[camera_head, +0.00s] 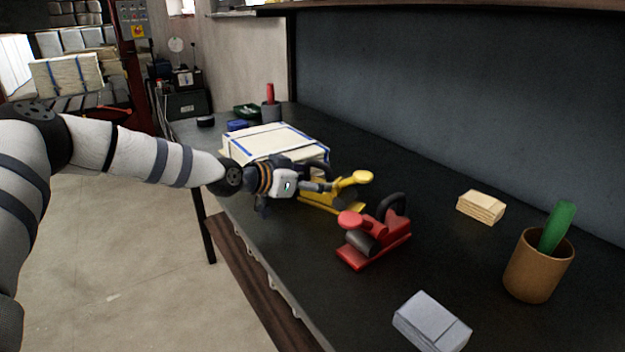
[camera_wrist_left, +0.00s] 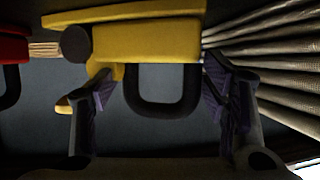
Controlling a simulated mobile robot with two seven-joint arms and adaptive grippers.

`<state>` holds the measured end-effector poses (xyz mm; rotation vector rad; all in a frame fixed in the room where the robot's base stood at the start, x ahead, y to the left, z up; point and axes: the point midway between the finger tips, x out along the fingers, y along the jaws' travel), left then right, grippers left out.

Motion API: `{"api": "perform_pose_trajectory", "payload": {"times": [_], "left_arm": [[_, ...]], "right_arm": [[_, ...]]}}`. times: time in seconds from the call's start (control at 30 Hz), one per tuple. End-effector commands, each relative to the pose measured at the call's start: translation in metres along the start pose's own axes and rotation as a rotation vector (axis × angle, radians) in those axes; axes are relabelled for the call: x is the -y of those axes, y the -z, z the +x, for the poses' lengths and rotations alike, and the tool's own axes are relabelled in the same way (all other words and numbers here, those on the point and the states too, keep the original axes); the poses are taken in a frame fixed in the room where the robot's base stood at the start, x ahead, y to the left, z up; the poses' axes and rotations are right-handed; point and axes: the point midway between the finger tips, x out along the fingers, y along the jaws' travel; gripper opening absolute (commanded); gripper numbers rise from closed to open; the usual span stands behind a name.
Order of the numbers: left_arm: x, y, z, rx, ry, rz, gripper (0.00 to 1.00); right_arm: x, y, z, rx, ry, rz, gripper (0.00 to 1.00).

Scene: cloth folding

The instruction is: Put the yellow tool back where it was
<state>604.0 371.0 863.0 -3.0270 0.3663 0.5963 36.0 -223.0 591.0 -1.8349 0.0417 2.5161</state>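The yellow tool (camera_head: 354,181) stands on the dark workbench, between a strapped stack of pale sheets and a red tool. My left gripper (camera_head: 322,184) is at the yellow tool and hides part of it. In the left wrist view the yellow tool (camera_wrist_left: 150,40) spans the top of the picture, with its black loop handle (camera_wrist_left: 165,108) between the two fingers. The fingers of the left gripper (camera_wrist_left: 158,78) are spread apart on either side of the handle, with gaps visible. My right gripper is not in view.
The red tool (camera_head: 376,243) sits close in front of the yellow one. The pale strapped stack (camera_head: 265,142) is just behind. A grey block (camera_head: 432,322), a wood block stack (camera_head: 481,206) and a brown cup (camera_head: 536,268) with a green item stand to the right. The bench (camera_head: 440,255) has bare room between them.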

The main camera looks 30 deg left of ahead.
Motion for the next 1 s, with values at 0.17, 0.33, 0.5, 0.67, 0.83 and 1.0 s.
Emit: {"api": "perform_pose_trajectory", "payload": {"times": [0.17,0.33,0.5,0.67,0.83,1.0], "left_arm": [[0.0,0.0,0.0,0.0,0.0,0.0,0.83],[0.0,0.001,0.0,0.0,0.0,0.0,0.83],[0.001,0.01,-0.017,-0.009,0.002,0.002,0.83],[0.0,0.02,-0.059,-0.025,0.003,0.003,0.83],[0.0,0.021,-0.104,-0.031,0.003,0.004,0.83],[0.002,0.006,-0.115,-0.005,0.004,0.002,0.83]], "right_arm": [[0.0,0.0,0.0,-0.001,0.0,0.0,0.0],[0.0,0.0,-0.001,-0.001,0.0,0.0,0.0],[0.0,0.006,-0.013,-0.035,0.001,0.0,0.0],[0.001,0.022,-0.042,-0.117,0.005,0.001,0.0],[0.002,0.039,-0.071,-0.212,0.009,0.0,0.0],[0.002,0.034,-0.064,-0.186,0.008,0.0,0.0]]}}
